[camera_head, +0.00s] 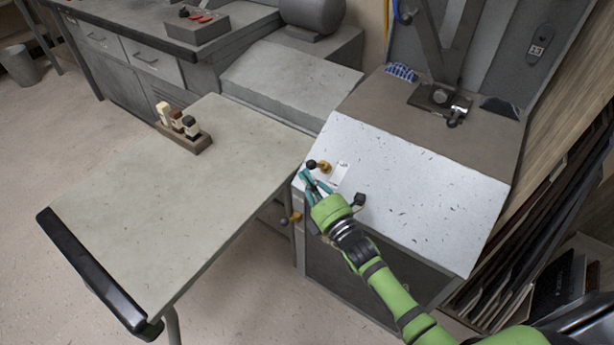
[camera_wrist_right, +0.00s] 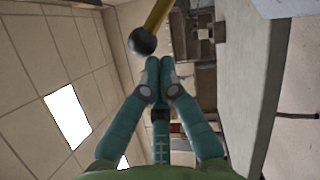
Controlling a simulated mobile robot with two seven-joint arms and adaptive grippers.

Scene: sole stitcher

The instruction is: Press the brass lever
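The brass lever (camera_head: 324,167) has a dark ball knob (camera_head: 311,164) and stands at the left edge of the pale sloped panel. In the right wrist view, a brass rod (camera_wrist_right: 157,14) with a dark ball (camera_wrist_right: 142,41) is just beyond the fingertips. My right gripper (camera_head: 304,174) has teal fingers and is just below the knob in the head view. In the right wrist view (camera_wrist_right: 160,62) its fingertips are together with nothing between them. I cannot tell whether they touch the knob. My left gripper is not in view.
A second brass part (camera_head: 295,218) sticks out from the machine's side, below the panel (camera_head: 425,185). A black knob (camera_head: 359,200) is right of my gripper.

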